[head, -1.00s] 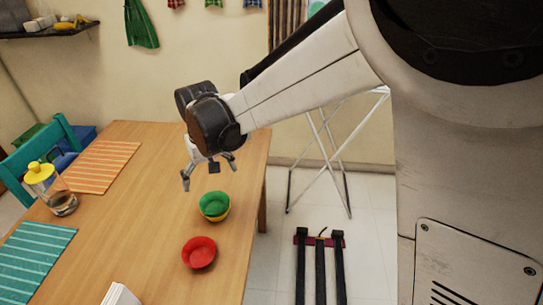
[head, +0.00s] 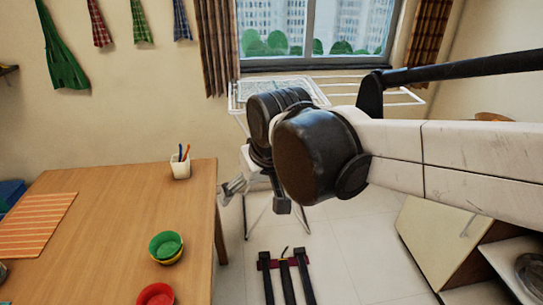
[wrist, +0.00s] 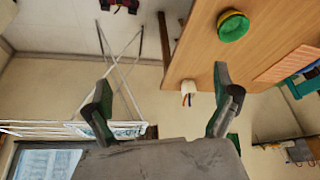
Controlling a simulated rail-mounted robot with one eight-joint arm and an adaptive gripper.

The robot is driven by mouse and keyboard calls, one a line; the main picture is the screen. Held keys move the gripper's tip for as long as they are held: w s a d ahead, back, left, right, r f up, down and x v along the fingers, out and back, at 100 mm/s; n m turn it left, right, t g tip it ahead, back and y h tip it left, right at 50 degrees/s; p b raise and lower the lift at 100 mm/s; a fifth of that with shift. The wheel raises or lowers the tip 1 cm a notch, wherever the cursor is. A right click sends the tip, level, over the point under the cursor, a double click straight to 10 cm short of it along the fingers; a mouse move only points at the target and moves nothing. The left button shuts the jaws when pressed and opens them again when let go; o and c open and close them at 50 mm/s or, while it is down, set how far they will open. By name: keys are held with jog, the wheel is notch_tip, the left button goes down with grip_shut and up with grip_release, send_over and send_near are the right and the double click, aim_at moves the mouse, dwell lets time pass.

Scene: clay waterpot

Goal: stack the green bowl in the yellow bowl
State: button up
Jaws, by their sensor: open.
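The green bowl (head: 165,244) sits inside the yellow bowl (head: 167,261), near the right edge of the wooden table. Only a strip of the yellow bowl shows below the green one. In the wrist view the green bowl (wrist: 233,26) also shows, with a thin yellow rim (wrist: 226,14) around it. My gripper (wrist: 165,100) is open with nothing between its fingers. In the head view it is in the air beyond the table's right edge, away from the bowls and partly hidden by my arm.
A red bowl (head: 155,294) stands in front of the stacked bowls. A white cup with pens (head: 180,168) is at the table's back right corner. An orange striped mat (head: 32,225) lies at left. A white drying rack (head: 290,90) stands by the window.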

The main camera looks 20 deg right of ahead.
jog(key=s+d+f+m+t+h, duration=0.1)
jog(key=s+d+m+t, duration=0.1)
jog(key=s+d, duration=0.7)
jog(key=shift+s+d, duration=0.2)
jog(key=shift+d, duration=0.1)
dwell(1.3)
